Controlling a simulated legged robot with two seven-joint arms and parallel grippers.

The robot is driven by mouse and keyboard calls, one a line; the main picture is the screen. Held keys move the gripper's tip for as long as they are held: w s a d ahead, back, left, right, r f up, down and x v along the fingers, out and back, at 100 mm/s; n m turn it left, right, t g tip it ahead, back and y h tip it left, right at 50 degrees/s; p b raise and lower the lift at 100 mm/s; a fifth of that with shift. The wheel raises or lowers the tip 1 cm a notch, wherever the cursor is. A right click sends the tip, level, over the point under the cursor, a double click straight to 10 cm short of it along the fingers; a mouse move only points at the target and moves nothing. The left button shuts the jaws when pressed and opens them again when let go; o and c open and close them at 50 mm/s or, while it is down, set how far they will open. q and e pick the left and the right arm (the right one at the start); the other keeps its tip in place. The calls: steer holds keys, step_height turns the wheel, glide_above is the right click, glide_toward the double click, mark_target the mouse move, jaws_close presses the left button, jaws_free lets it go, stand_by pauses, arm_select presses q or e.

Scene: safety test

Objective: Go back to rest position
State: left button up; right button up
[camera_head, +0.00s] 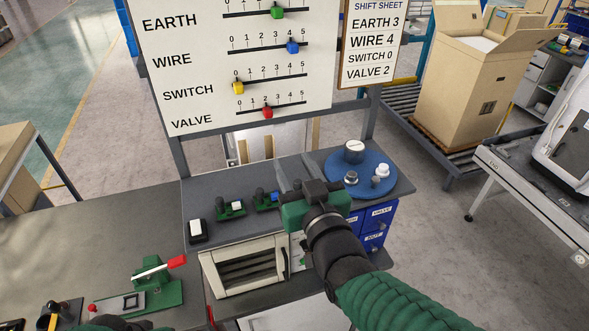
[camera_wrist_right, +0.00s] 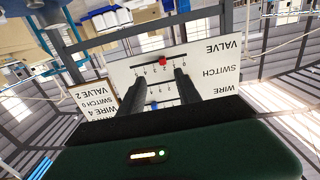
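My right gripper (camera_head: 296,170) is raised over the console (camera_head: 245,177), fingers toward the slider board (camera_head: 200,62). In the right wrist view its two fingers (camera_wrist_right: 139,88) are apart with nothing between them; the board appears upside down beyond. On the board, the blue WIRE knob (camera_head: 292,47) is near 4, the yellow SWITCH knob (camera_head: 238,88) near 0 and the red VALVE knob (camera_head: 268,112) near 2. The green EARTH knob (camera_head: 277,12) is right of centre, its scale cut off. A small dark green part of my left arm shows at the bottom edge; its fingers are hidden.
The shift sheet (camera_head: 371,45) reads EARTH 3, WIRE 4, SWITCH 0, VALVE 2. A blue round plate (camera_head: 336,166) with knobs sits right of my right gripper. A green clamp with a red handle (camera_head: 158,283) stands at lower left. A carton (camera_head: 460,90) is on the conveyor.

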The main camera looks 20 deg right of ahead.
steer(key=shift+w, duration=0.1)
step_height(320, 180, down, 12)
steer(key=d+g+b, duration=0.1)
steer(key=g+b, duration=0.1)
steer(key=g, duration=0.2)
steer(key=s+d+f+g+b, duration=0.1)
steer(key=s+f+g, duration=0.4)
steer(key=f, duration=0.6)
steer(key=s+d+f+g+b, duration=0.1)
steer(key=s+d+f+g, duration=0.2)
steer(key=s+f+g, duration=0.3)
steer(key=s+f, duration=0.4)
steer(key=f, duration=0.1)
steer(key=shift+s+d+f+h+b, duration=0.25)
steer(key=shift+d+h+b, duration=0.05)
steer(key=shift+d+b, duration=0.1)
steer(key=shift+w, duration=0.1)
